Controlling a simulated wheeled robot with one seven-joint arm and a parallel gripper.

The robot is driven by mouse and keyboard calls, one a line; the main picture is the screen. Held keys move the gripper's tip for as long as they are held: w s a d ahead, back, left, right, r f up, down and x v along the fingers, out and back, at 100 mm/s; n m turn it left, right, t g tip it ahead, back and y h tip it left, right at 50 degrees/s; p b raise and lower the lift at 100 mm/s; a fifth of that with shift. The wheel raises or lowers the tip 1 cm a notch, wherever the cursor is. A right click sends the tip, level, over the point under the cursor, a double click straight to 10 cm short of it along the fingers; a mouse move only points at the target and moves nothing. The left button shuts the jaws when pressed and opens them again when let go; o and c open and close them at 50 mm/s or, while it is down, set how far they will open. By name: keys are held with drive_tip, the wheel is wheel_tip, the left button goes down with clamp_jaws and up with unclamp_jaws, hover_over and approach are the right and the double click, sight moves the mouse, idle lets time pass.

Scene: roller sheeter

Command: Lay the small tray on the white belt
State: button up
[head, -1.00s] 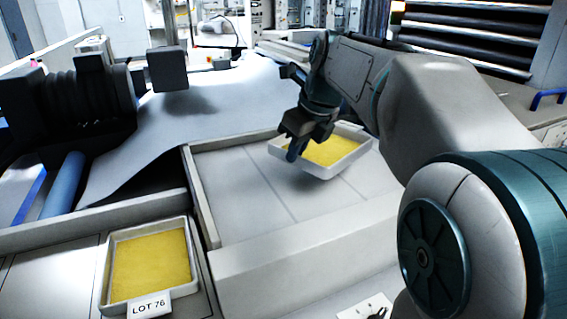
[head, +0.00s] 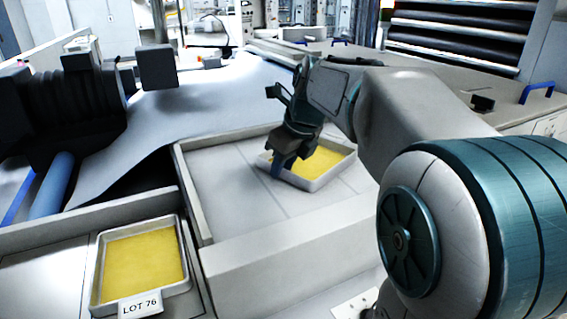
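The small tray (head: 333,178) has pale metal sides and a yellow layer inside. It is over the pale, panelled surface (head: 228,183) within a raised rim, which I take as the white belt. The tray looks nearly level and very low; I cannot tell whether all of its underside touches. My gripper (head: 279,168) is at its left edge, with the fingers apparently shut on the rim. The gripper hides the tray's left part, and the fingertips are not clearly seen.
A second tray (head: 190,268) with yellow contents and a LOT 76 label (head: 140,306) sits at front left. A thick pale ledge (head: 290,247) borders the surface in front. A wide grey sheet (head: 220,105) and dark rollers (head: 85,105) lie behind and left.

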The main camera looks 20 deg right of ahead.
drive_tip(key=shift+r, duration=0.1)
drive_tip(key=p+v, duration=0.2)
drive_tip(key=v, duration=1)
drive_tip(key=shift+w+r, duration=0.1)
drive_tip(key=shift+r, duration=0.05)
